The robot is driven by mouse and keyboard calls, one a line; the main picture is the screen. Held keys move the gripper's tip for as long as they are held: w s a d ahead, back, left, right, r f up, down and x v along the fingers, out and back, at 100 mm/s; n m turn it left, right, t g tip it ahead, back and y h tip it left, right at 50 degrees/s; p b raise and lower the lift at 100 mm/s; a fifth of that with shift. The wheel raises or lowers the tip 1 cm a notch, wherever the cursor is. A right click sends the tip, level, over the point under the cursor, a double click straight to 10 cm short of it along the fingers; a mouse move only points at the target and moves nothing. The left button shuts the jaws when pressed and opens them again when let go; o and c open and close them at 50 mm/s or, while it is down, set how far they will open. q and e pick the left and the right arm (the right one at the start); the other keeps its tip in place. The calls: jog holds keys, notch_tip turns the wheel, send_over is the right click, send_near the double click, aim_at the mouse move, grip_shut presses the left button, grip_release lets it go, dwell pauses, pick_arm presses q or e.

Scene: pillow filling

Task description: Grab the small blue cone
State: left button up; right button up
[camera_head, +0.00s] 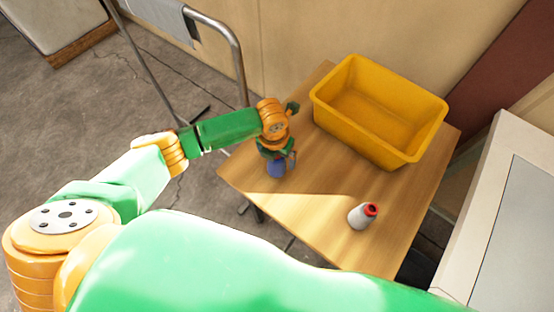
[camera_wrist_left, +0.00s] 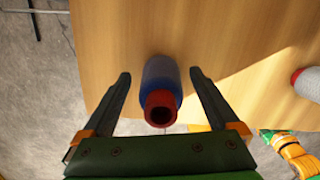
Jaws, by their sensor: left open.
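The small blue cone (camera_head: 277,169) stands on the wooden table near its left edge, partly hidden by my left gripper (camera_head: 278,155) in the head view. In the left wrist view the blue cone (camera_wrist_left: 160,76) shows a red, hollow end facing the camera. My left gripper (camera_wrist_left: 160,82) is open, with one dark finger on each side of the cone. A gap shows between each finger and the cone. I cannot see my right gripper.
A yellow bin (camera_head: 372,141), empty, stands at the back of the table (camera_head: 312,219). A white cone with a red top (camera_head: 361,216) stands near the front right and also shows in the wrist view (camera_wrist_left: 309,83). A metal-framed cart (camera_head: 238,62) stands behind the left arm.

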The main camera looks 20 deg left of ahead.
pick_arm(q)
jog(key=shift+s+r, duration=0.15)
jog(key=shift+s, duration=0.1)
jog(key=c, duration=1.2)
grip_shut()
jog(key=shift+w, duration=0.15)
